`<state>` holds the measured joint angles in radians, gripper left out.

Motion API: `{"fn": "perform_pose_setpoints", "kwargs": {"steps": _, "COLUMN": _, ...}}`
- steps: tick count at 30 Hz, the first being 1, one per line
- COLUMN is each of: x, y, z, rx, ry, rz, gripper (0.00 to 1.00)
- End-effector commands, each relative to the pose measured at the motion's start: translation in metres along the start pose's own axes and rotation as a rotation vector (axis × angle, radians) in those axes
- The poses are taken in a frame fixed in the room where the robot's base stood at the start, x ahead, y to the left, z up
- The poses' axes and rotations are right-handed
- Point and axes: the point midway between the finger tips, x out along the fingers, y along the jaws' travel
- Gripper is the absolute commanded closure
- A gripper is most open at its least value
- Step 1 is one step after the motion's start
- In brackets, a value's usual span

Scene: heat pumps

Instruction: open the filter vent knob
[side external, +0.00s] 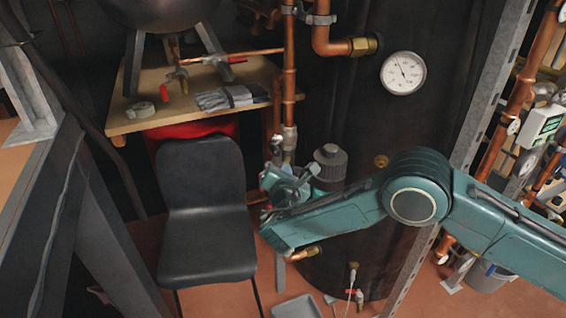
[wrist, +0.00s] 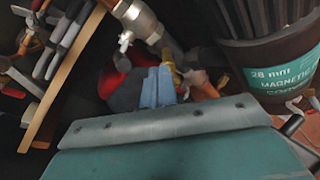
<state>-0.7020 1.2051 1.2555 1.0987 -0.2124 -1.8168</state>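The dark filter body (side external: 330,158) has a ribbed black cap and stands in front of the black tank, just right of my gripper in the side view. In the wrist view the filter (wrist: 262,35) fills the upper right, with a teal label reading "28 mm MAGNETIC". I cannot make out its vent knob clearly in either view. My gripper (side external: 272,192) is left of the filter, apart from it in the wrist view. In the wrist view my gripper's two blue-grey fingers (wrist: 158,87) lie side by side, shut, with nothing visible between them.
A copper pipe (side external: 289,75) runs down behind my gripper. A silver valve (wrist: 126,38) sits left of the fingers. A dark chair (side external: 205,200) stands left, below a wooden bench (side external: 145,120) with gloves (side external: 228,97). A gauge (side external: 403,73) is on the tank (side external: 345,70).

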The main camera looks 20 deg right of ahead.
Motion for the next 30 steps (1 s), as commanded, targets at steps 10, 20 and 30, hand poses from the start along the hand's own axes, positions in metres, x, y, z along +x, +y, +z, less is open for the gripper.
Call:
{"fn": "perform_pose_setpoints", "kwargs": {"steps": 10, "x": -0.001, "y": 0.001, "z": 0.001, "rx": -0.002, "ry": 0.007, "rz": 0.0, "gripper": 1.0}}
{"fn": "perform_pose_setpoints", "kwargs": {"steps": 20, "x": -0.002, "y": 0.002, "z": 0.006, "rx": -0.001, "ry": 0.004, "rz": 0.0, "gripper": 1.0}}
{"fn": "perform_pose_setpoints", "kwargs": {"steps": 30, "x": -0.019, "y": 0.003, "z": 0.002, "rx": -0.002, "ry": 0.003, "rz": 0.001, "gripper": 1.0}}
